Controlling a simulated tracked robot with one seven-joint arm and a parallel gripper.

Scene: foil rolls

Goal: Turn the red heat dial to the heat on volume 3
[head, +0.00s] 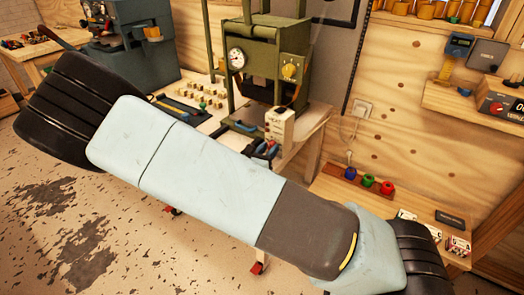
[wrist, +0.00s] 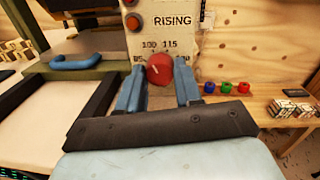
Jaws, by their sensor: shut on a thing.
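The red heat dial (wrist: 159,66) sits low on the cream control panel (wrist: 143,30) in the wrist view. A pale mark shows on the left part of its face. Printed numbers around it include 100 and 115, with one at the left partly covered by a finger. My gripper (wrist: 159,74) has its blue fingers on either side of the dial and is shut on it. In the head view, the cream control box (head: 279,126) hangs at the front of the green press (head: 262,55), with my gripper (head: 270,149) just below it; the dial cannot be made out there.
A blue handle (wrist: 77,62) is left of the panel. Red, green and blue knobs (head: 368,181) stand on a low bench at the right. Several small blocks (head: 195,88) lie on the press table. Plywood wall stands behind.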

